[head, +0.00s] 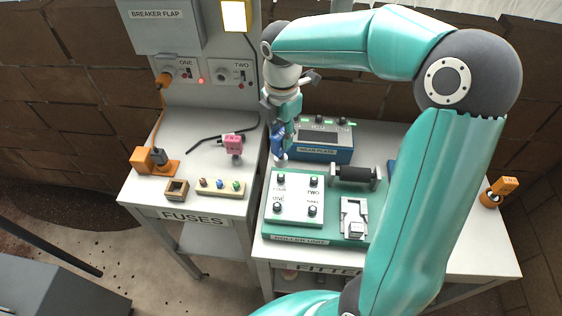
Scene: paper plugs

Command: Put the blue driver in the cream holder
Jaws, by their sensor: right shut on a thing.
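My right gripper (282,106) points down over the inner edge of the right table and is shut on the blue driver (278,139). The driver hangs below the fingers with its pale nose down, close to the left of the blue unit. I cannot tell whether its nose touches anything. No cream holder shows clearly. A cream strip (210,190) with several coloured knobs lies on the fuses table, and a small tan box (176,191) with a dark opening stands left of it. My left gripper is not in view.
A pink tool (233,143) with a grey nose stands on the fuses table (150,195) near a black cable. An orange plug block (142,159) is at its left. The green roller unit (300,239) and blue unit (322,151) fill much of the right table.

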